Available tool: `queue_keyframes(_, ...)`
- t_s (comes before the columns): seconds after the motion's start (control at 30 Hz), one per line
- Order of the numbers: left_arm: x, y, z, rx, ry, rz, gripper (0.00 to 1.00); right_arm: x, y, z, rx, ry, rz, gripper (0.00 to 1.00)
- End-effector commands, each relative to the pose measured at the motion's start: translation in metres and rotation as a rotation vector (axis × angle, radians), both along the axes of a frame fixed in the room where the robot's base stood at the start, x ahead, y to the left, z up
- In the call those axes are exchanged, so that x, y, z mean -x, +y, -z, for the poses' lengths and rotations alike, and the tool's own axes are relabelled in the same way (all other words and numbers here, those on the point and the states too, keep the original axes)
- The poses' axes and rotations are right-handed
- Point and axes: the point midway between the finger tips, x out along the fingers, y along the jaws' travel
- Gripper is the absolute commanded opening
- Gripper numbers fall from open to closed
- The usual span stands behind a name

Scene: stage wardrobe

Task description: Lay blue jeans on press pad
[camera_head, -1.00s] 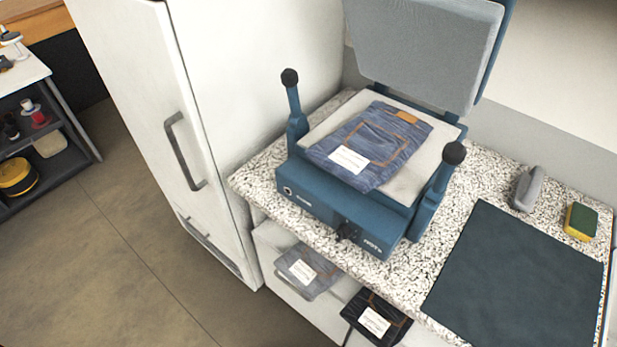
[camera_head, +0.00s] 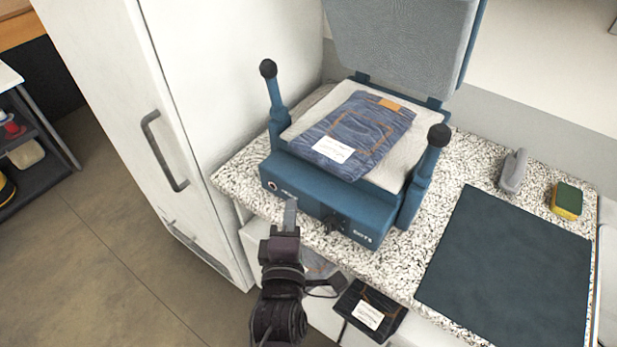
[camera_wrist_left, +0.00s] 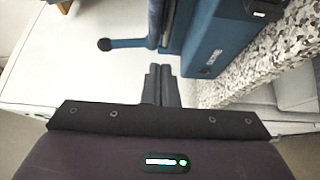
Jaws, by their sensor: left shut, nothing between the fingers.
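The folded blue jeans (camera_head: 365,125) lie flat on the pale press pad (camera_head: 404,160), with a white label on their near left part and a tan patch at the far edge. The press (camera_head: 330,205) is blue and its grey upper plate (camera_head: 400,35) stands raised behind the pad. My left gripper (camera_head: 291,205) is shut and empty, in front of the press's near left side, apart from the jeans. In the left wrist view its fingers (camera_wrist_left: 161,85) are together, with the blue press beyond. My right gripper is not in view.
Two press handles stand up, left (camera_head: 271,90) and right (camera_head: 430,160). A dark mat (camera_head: 510,265), a grey iron-like object (camera_head: 513,170) and a yellow-green sponge (camera_head: 566,200) lie on the speckled counter. Dark folded jeans (camera_head: 368,312) sit below the counter edge. A white cabinet (camera_head: 130,90) stands left.

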Motion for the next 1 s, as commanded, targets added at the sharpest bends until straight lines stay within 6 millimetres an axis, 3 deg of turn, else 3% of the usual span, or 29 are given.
queue_keyframes(0.3,-0.068,-0.006,0.0,-0.002,-0.004,0.001,0.0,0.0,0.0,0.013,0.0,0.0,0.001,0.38)
queue_keyframes(0.53,-0.086,-0.03,0.001,-0.001,0.0,0.002,0.0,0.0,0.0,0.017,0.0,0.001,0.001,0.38)
queue_keyframes(1.0,-0.089,-0.035,0.001,-0.002,0.001,0.001,0.0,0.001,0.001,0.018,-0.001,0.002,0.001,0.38)
